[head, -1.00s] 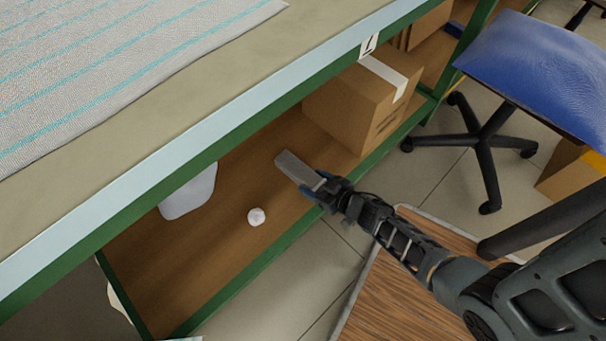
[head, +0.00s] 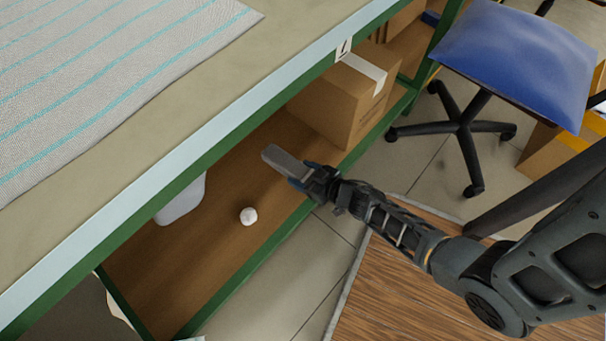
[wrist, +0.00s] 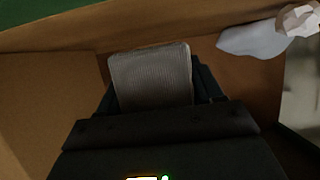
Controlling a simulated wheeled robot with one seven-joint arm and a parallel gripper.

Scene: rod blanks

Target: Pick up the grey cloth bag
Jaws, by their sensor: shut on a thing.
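The grey cloth bag (head: 283,160) is a small flat block held at the tip of my gripper (head: 311,180), above the lower wooden shelf. In the wrist view the bag (wrist: 151,78) shows a ribbed grey face between the fingers of my gripper (wrist: 155,95). The gripper is shut on it. Part of the bag is hidden by the gripper body.
A cardboard box (head: 345,100) stands on the shelf (head: 215,240) just behind the bag. A white ball-like thing (head: 248,216) and a pale container (head: 182,200) are to the left. The green-edged worktop (head: 200,125) overhangs. A blue chair (head: 515,60) stands right.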

